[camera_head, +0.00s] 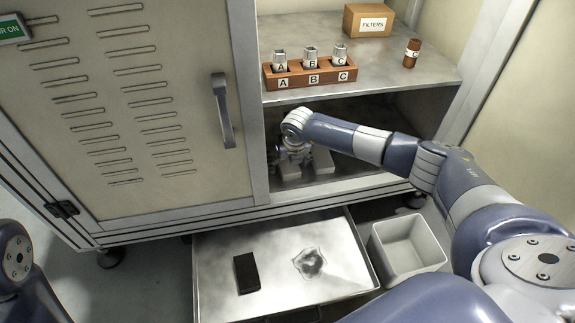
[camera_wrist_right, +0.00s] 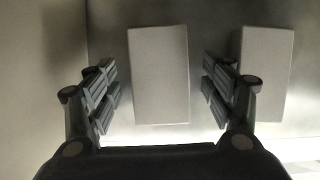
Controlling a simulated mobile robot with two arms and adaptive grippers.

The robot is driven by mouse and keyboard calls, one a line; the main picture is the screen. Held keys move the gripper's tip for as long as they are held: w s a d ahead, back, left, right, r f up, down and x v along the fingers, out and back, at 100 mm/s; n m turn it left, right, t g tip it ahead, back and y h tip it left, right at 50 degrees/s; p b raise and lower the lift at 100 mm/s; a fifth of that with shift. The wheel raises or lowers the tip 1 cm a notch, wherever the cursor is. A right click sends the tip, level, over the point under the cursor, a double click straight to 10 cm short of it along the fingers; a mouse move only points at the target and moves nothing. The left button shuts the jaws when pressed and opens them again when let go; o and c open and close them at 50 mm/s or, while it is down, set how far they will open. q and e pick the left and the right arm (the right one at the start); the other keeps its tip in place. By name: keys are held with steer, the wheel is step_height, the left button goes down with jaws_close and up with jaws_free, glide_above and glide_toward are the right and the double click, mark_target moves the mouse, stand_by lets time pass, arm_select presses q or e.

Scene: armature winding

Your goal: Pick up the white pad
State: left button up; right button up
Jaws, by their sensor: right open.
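A white pad (camera_wrist_right: 160,72) lies on the lower cabinet shelf, between the spread fingers of my right gripper (camera_wrist_right: 160,92) in the right wrist view. Gaps show on both sides of it. A second pale pad (camera_wrist_right: 264,72) lies to its right, beyond the right finger. In the head view my right gripper (camera_head: 292,152) reaches into the lower compartment, and one pad (camera_head: 322,160) shows to its right. The gripper and wrist hide much of the other. The right gripper is open and empty. Only a part of my left arm shows; its gripper is out of view.
The upper shelf (camera_head: 425,72) holds a rack (camera_head: 313,78) of lettered vials, a FILTERS box (camera_head: 367,20) and a brown bottle (camera_head: 411,53). Below, a tray (camera_head: 215,290) holds a black block (camera_head: 246,272). A grey bin (camera_head: 408,245) stands beside it. A cabinet door (camera_head: 130,120) is at left.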

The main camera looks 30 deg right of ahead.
steer(key=shift+f, duration=0.2)
steer(key=shift+c, duration=0.2)
steer(key=c, duration=0.9)
